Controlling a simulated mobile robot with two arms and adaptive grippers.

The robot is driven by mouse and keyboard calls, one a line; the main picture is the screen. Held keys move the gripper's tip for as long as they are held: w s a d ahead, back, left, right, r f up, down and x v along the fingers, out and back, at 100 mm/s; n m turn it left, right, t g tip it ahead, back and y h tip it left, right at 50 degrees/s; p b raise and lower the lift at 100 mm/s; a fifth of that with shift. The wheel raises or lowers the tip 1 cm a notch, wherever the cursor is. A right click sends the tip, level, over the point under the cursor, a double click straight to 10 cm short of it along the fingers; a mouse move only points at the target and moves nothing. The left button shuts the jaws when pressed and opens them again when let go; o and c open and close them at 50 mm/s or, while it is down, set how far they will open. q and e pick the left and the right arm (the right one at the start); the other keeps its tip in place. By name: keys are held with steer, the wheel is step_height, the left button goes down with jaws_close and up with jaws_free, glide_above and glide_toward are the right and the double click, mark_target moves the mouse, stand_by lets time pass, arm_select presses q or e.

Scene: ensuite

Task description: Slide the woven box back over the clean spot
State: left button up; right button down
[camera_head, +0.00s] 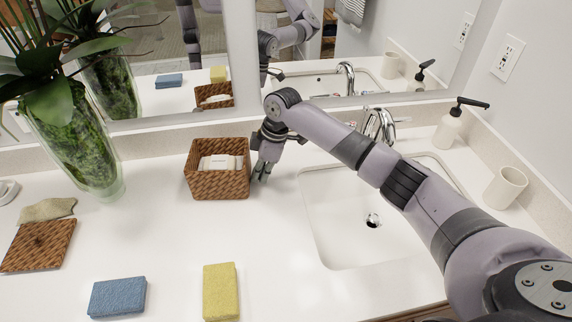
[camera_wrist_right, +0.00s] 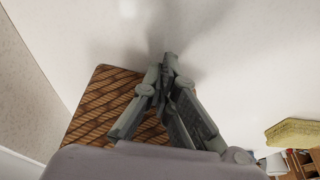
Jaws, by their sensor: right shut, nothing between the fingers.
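The woven box (camera_head: 219,184) is a brown basket with white folded items (camera_head: 220,163) inside. It stands upright on the white counter left of the sink. My right gripper (camera_head: 263,174) is shut and empty, pointing down close beside the box's right side. I cannot tell whether it touches the box. In the right wrist view the shut fingers (camera_wrist_right: 170,62) are in front of the woven side of the box (camera_wrist_right: 98,105). A clean spot does not stand out on the counter. My left gripper is not in view.
A blue sponge (camera_head: 118,297) and a yellow sponge (camera_head: 220,291) lie at the front. A woven lid (camera_head: 38,245) and a greenish cloth (camera_head: 47,210) lie at the left. A plant vase (camera_head: 80,160) stands behind them.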

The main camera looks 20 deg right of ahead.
mark_target(226, 176)
steer(key=w+a, duration=0.1)
steer(key=a, duration=0.2)
steer(key=w+a, duration=0.1)
steer(key=a, duration=0.2)
steer(key=w+a, duration=0.1)
steer(key=a, duration=0.1)
steer(key=shift+a, duration=0.4)
steer(key=shift+d, duration=0.1)
